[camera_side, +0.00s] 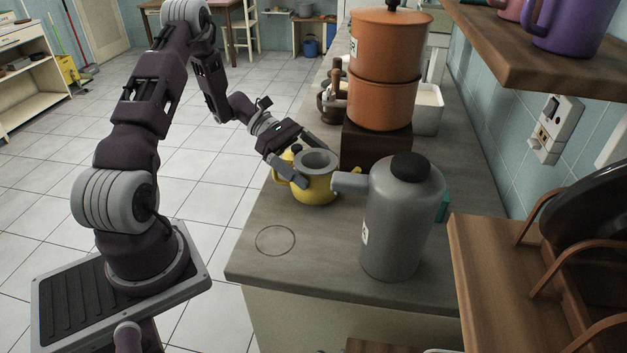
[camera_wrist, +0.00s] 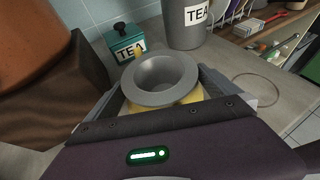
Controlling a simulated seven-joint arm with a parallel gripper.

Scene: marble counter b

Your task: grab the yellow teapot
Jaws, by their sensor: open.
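The yellow teapot (camera_side: 318,193) stands on the counter, its spout toward the grey canister. A grey round, hollow-topped piece (camera_side: 318,159) sits over its top; in the wrist view this grey piece (camera_wrist: 160,78) covers most of the teapot, and yellow (camera_wrist: 178,99) shows below it. My gripper (camera_side: 313,167) is open and low at the teapot, with its fingers on either side of the grey piece. The wrist view also shows my gripper (camera_wrist: 166,78) around it. I cannot tell whether the fingers touch anything. Part of the teapot is hidden behind the near finger.
A grey canister (camera_side: 398,225) stands close to the spout, with a teal tin (camera_wrist: 124,43) beside it. Orange stacked pots (camera_side: 385,60) sit on a dark wooden block (camera_side: 372,148) behind. A thin ring (camera_side: 275,240) lies on the clear front left of the counter (camera_side: 262,215).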

